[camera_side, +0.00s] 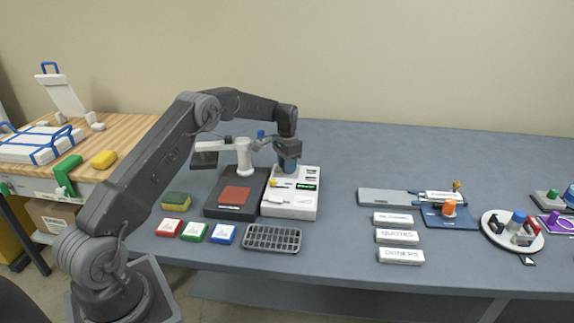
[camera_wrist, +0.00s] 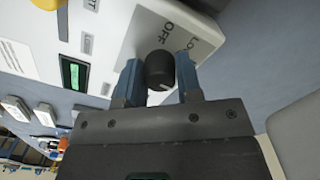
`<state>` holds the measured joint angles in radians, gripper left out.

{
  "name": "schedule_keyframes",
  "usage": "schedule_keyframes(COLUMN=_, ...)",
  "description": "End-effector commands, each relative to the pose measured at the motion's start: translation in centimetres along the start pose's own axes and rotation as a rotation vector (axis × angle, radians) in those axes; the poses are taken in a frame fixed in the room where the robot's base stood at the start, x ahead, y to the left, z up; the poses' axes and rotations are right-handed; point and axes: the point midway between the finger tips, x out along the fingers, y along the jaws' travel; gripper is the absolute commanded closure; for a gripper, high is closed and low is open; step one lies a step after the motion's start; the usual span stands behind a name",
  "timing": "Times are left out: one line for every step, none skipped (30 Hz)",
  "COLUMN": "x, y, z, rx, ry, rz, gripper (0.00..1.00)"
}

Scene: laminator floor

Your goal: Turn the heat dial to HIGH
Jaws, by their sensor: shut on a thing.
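The heat dial (camera_wrist: 160,70) is a dark round knob with a pale pointer mark, on the sloped face of a white control box (camera_wrist: 120,30). The labels OFF and LO show beside it in the wrist view. A HIGH label is not visible there. My gripper (camera_wrist: 160,78) has its blue fingers on both sides of the dial and is shut on it. In the side view my gripper (camera_side: 287,165) is at the back of the white box (camera_side: 290,206), and the dial is hidden there. A small green display (camera_wrist: 75,73) is on the box.
A black press with a red pad (camera_side: 236,195) stands left of the box. Red, green and blue blocks (camera_side: 195,232) and a grey slotted tray (camera_side: 272,238) lie in front. Labelled white blocks (camera_side: 397,237) lie to the right. The table between box and labelled blocks is clear.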

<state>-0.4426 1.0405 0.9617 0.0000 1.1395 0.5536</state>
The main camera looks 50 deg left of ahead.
Motion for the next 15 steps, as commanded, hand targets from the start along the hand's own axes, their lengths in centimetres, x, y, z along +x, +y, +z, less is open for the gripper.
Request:
schedule_keyframes(x=-0.06, y=0.01, z=-0.01, rx=0.003, ry=0.000, rz=0.000, gripper=0.91)
schedule_keyframes(x=-0.06, y=0.01, z=-0.01, rx=0.004, ry=0.000, rz=0.000, gripper=0.91)
schedule_keyframes(x=-0.06, y=0.01, z=-0.01, rx=0.005, ry=0.000, rz=0.000, gripper=0.91)
schedule_keyframes(x=-0.06, y=0.01, z=-0.01, rx=0.006, ry=0.000, rz=0.000, gripper=0.91)
schedule_keyframes(x=-0.06, y=0.01, z=-0.01, rx=0.006, ry=0.000, rz=0.000, gripper=0.91)
schedule_keyframes(x=-0.06, y=0.01, z=-0.01, rx=0.006, ry=0.000, rz=0.000, gripper=0.91)
schedule_keyframes(x=-0.06, y=0.01, z=-0.01, rx=0.006, ry=0.000, rz=0.000, gripper=0.91)
schedule_keyframes(x=-0.06, y=0.01, z=-0.01, rx=0.005, ry=0.000, rz=0.000, gripper=0.91)
schedule_keyframes(x=-0.06, y=0.01, z=-0.01, rx=0.005, ry=0.000, rz=0.000, gripper=0.91)
schedule_keyframes(x=-0.06, y=0.01, z=-0.01, rx=0.005, ry=0.000, rz=0.000, gripper=0.91)
schedule_keyframes(x=-0.06, y=0.01, z=-0.01, rx=0.005, ry=0.000, rz=0.000, gripper=0.91)
schedule_keyframes(x=-0.06, y=0.01, z=-0.01, rx=0.005, ry=0.000, rz=0.000, gripper=0.66)
schedule_keyframes(x=-0.06, y=0.01, z=-0.01, rx=0.005, ry=0.000, rz=0.000, gripper=0.64)
schedule_keyframes(x=-0.06, y=0.01, z=0.00, rx=0.005, ry=0.000, rz=0.000, gripper=0.61)
schedule_keyframes(x=-0.05, y=0.01, z=-0.01, rx=0.005, ry=0.000, rz=0.000, gripper=0.57)
